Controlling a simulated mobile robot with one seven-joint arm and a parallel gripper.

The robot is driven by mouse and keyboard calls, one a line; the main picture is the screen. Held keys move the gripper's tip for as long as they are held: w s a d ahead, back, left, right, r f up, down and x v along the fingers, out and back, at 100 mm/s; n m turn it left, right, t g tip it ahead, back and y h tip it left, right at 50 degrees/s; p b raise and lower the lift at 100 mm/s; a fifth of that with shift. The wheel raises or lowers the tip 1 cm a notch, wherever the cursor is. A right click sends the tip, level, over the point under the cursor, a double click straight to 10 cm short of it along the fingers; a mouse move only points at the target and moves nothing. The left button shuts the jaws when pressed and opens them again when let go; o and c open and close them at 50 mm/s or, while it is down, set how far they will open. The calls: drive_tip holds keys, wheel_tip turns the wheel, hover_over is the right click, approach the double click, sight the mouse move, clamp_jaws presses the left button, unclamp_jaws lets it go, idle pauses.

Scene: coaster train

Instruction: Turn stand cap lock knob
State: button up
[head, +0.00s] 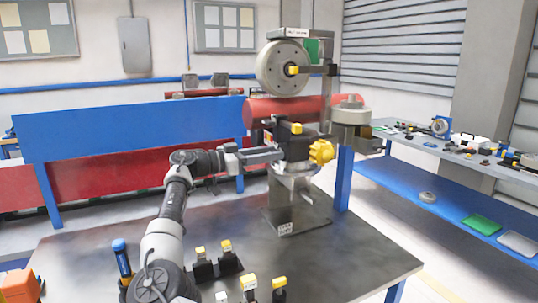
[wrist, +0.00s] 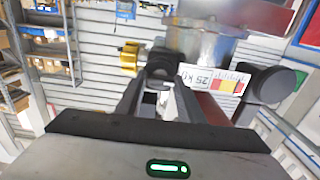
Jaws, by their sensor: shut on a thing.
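The stand (head: 284,205) rises from a base plate on the bench, with a dark cap (head: 293,145) on top. A yellow lobed knob (head: 320,151) sticks out of the cap's right side; it also shows in the wrist view (wrist: 129,57), left of the fingers. My gripper (head: 276,156) reaches the cap from the left. In the wrist view its fingers (wrist: 160,84) are shut on a small dark knob (wrist: 160,68) below a grey metal cylinder (wrist: 205,42). The knob's turn angle cannot be told, and the fingers hide part of it.
Several yellow-topped black pieces (head: 228,262) and a blue-handled tool (head: 122,260) are on the bench's near side. The bench's right part (head: 350,255) is clear. A side table (head: 450,155) holds several parts.

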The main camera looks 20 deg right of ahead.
drive_tip(key=shift+n+p, duration=3.45)
drive_tip(key=shift+n, duration=5.65)
drive_tip(key=shift+f, duration=0.1)
drive_tip(key=o, duration=1.1)
drive_tip(key=shift+c, duration=0.2)
drive_tip(key=shift+r, duration=0.2)
